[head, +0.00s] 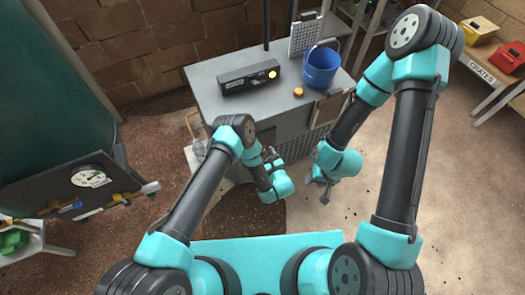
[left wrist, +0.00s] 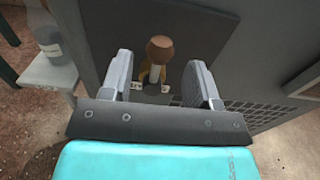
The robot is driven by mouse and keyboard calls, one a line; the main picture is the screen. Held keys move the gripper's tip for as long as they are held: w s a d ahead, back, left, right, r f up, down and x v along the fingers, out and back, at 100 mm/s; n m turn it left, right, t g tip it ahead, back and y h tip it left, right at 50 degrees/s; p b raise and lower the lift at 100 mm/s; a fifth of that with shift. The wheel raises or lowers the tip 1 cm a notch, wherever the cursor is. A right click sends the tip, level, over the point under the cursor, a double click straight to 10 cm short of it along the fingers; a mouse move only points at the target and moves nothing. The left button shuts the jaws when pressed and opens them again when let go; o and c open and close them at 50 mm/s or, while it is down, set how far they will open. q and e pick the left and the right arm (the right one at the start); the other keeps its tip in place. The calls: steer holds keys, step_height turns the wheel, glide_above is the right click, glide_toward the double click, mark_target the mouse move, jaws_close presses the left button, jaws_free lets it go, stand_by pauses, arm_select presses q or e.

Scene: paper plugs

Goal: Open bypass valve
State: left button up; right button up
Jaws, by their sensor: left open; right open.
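In the left wrist view a valve-like lever with a round brown end (left wrist: 160,48) and a pale stem stands out from the grey cabinet side, with small white labels beside its base. I cannot read the labels, so whether this is the bypass valve is unclear. My left gripper (left wrist: 160,72) is open, its fingers either side of the lever in the picture, with a gap on both sides. In the head view my left gripper (head: 273,158) is at the cabinet's front and the lever is hidden. My right gripper (head: 324,188) is open and empty in front of the cabinet.
The grey cabinet (head: 215,90) carries a black box (head: 250,80) with a lit lamp, a blue bucket (head: 321,67) and an orange cap (head: 298,92). At left, a dark panel with a gauge (head: 91,176) and yellow-handled fittings (head: 62,206) fronts the green tank. A bottle (left wrist: 48,42) stands left of the cabinet.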

arm_select(q)
steer(key=shift+x, duration=1.6)
steer(key=c, duration=0.7)
steer(key=shift+o, duration=0.2)
